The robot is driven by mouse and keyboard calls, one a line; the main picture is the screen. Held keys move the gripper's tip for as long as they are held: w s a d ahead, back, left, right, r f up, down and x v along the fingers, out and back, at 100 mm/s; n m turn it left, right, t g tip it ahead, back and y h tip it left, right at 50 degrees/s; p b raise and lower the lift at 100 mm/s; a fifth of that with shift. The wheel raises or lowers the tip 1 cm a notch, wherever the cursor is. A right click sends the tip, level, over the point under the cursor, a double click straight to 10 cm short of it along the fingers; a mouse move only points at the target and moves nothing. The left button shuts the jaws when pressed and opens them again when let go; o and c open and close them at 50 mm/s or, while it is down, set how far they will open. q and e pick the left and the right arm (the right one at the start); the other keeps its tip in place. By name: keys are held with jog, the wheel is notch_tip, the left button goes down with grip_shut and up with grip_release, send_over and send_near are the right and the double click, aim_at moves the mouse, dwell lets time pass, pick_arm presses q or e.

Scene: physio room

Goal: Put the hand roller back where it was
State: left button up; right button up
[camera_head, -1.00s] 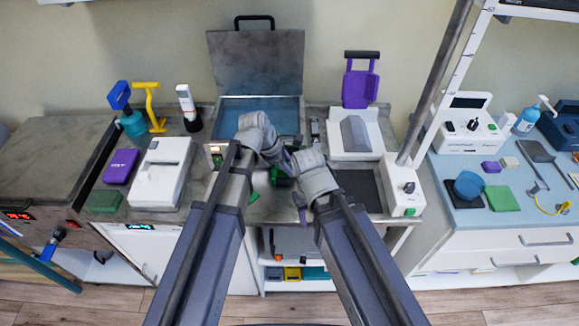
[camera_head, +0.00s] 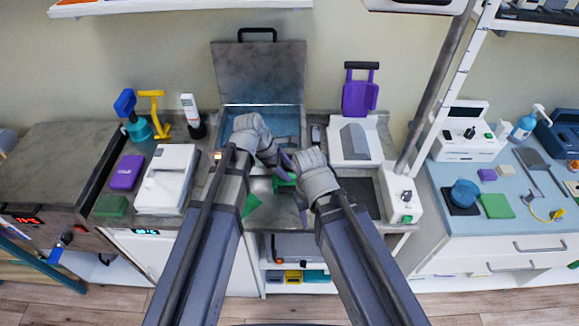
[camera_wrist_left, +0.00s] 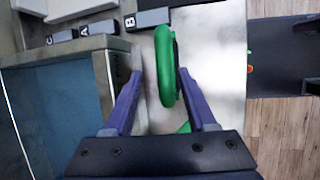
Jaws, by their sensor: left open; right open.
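A green rounded thing with a dark side (camera_wrist_left: 165,66) stands out between the fingers of my left gripper (camera_wrist_left: 158,90) in the left wrist view. It may be the hand roller, but I cannot tell for sure. In the head view a green patch (camera_head: 284,182) shows between my two wrists, mostly hidden by them. My left gripper (camera_head: 283,163) is open just above that patch. In the wrist view one finger is on each side of the green thing, with a gap visible. My right gripper (camera_head: 301,205) is open, lower and close by, its fingers partly hidden.
Grey blocks marked A, B and C (camera_wrist_left: 84,33) sit beside an open basin (camera_head: 261,120) with a raised lid. A second green piece (camera_head: 252,204) lies near the counter's front edge. A white device with a purple holder (camera_head: 354,142) stands to the right.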

pick_arm(q)
jog(key=p+v, duration=0.6)
jog(key=v, duration=0.2)
jog(key=s+a+f+m+g+y, duration=0.1)
jog(key=s+m+y, duration=0.5)
jog(key=s+m, duration=0.8)
jog(key=m+g, duration=0.1)
jog(key=m, duration=0.6)
jog(key=shift+s+f, duration=0.25)
jog(key=shift+f, duration=0.15)
dwell(0.5)
